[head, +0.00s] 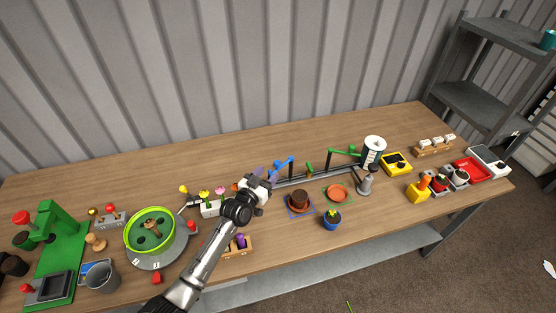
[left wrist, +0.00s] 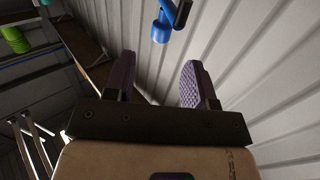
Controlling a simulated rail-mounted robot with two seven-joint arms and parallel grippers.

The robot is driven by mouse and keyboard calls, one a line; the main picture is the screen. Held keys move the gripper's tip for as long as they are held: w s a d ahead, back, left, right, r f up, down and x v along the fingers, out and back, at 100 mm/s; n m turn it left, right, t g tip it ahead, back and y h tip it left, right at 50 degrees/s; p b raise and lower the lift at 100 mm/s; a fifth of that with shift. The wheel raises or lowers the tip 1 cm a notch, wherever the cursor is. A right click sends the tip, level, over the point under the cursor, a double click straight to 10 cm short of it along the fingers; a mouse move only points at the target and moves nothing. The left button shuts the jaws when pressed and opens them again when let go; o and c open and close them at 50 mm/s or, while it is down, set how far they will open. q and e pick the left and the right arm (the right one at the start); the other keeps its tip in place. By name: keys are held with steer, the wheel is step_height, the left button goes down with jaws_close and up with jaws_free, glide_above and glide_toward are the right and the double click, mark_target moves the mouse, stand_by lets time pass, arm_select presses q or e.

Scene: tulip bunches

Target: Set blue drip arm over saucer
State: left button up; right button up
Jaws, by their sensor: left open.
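The blue drip arm (head: 283,162) sits on a dark post near the left end of the rail and slants down to the left. Its blue end also shows at the top of the left wrist view (left wrist: 161,30), apart from the fingers. My left gripper (head: 262,176) is open and empty, just left of the blue arm. Its two purple pads show in the left wrist view (left wrist: 158,80). A brown pot (head: 299,197) stands on a blue-outlined square; any saucer under it is hard to make out. An orange saucer (head: 337,192) lies on a green-outlined square. My right gripper is not in view.
A green drip arm (head: 343,151) is further right on the rail (head: 318,173). A grey bottle-shaped item (head: 365,184) and a white tank (head: 373,148) stand nearby. Flowers in a white holder (head: 210,209) stand left of my gripper.

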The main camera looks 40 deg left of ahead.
mark_target(275, 164)
arm_select(q)
steer(key=w, duration=0.2)
steer(key=w+b, duration=0.1)
steer(key=w, duration=0.2)
steer(key=w+a, duration=0.1)
steer(key=w, duration=0.1)
steer(key=shift+w, duration=0.35)
steer(key=shift+w+a+b, duration=0.1)
steer(key=shift+w+b, duration=0.2)
steer(key=shift+w, duration=0.2)
steer(key=c, duration=0.9)
jaws_close()
